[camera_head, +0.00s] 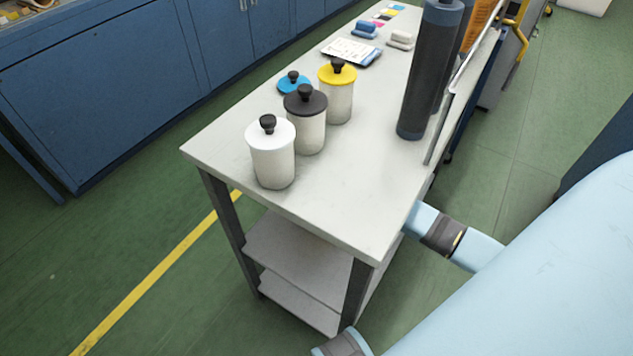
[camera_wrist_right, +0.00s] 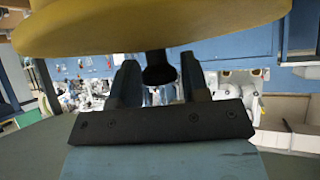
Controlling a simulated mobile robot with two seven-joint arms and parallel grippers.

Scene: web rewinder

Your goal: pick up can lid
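In the head view a can with a white lid (camera_head: 258,131), a can with a black lid (camera_head: 318,104) and a can with a yellow lid (camera_head: 348,75) stand upright in a row on the table. Each lid has a dark knob. A blue lid (camera_head: 286,87) with a black knob appears to lie flat on the table beside them. Neither gripper shows in the head view. In the right wrist view my right gripper (camera_wrist_right: 158,75) has its two fingers apart. A dark knob-like part shows between them, below a large yellow rounded thing (camera_wrist_right: 150,25); I cannot tell what this is.
The light table (camera_head: 330,205) has a clear near end. Dark rolls (camera_head: 425,85) stand upright at its right edge. A white card (camera_head: 350,52) and small blue and white items lie farther back. Blue cabinets (camera_head: 95,100) stand at left, across open green floor.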

